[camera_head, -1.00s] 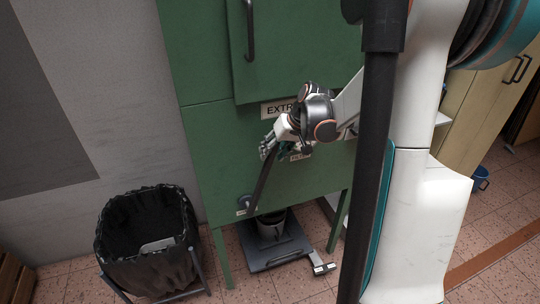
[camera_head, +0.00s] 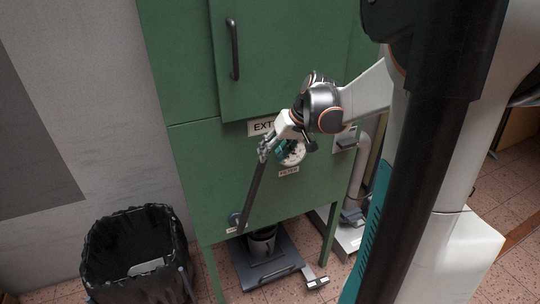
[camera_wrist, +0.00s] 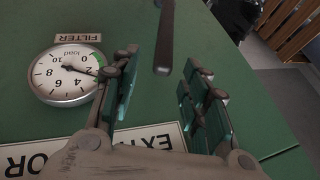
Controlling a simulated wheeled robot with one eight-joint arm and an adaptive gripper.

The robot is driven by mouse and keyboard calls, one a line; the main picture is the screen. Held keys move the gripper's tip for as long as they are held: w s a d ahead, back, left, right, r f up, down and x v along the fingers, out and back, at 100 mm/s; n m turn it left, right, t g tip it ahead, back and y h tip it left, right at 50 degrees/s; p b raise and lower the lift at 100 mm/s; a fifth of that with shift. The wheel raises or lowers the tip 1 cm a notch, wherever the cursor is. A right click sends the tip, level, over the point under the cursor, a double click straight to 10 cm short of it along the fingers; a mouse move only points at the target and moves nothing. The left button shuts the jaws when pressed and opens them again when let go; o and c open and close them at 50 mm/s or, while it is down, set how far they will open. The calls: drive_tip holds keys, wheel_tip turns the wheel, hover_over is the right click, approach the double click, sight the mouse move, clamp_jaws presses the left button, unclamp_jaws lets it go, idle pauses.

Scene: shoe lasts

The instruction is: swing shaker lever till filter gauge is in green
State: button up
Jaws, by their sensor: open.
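The dark shaker lever (camera_head: 254,190) rises from a low pivot on the green cabinet front and leans to the right. Its upper end is at my gripper (camera_head: 268,148). In the wrist view the lever's end (camera_wrist: 164,45) lies between the spread fingertips of my open gripper (camera_wrist: 160,72), with gaps on both sides. The round white filter gauge (camera_wrist: 68,75) appears upside down left of the fingers. Its needle points near the 2, by the green part; a finger is close to the dial's edge. The gauge (camera_head: 291,153) is partly hidden behind my gripper in the head view.
A bin with a black liner (camera_head: 135,255) stands left of the green cabinet (camera_head: 190,160). A pail (camera_head: 262,243) sits on a dark platform (camera_head: 284,270) under the cabinet. A grey pipe (camera_head: 358,170) runs at the cabinet's right.

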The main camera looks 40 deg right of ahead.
sight(263, 167)
drive_tip(key=a+p+v, duration=0.1)
drive_tip(key=p+v, duration=0.3)
drive_tip(key=p, duration=0.2)
drive_tip(key=b+x, duration=0.1)
drive_tip(key=x, duration=0.3)
drive_tip(key=b+x, duration=0.1)
drive_tip(key=x, duration=0.4)
drive_tip(key=b+x, duration=0.2)
drive_tip(key=x, duration=0.2)
drive_tip(key=shift+s+d+f, duration=0.1)
drive_tip(key=shift+s+f, duration=0.05)
drive_tip(key=shift+f, duration=0.25)
drive_tip(key=shift+c, duration=0.6)
clamp_jaws()
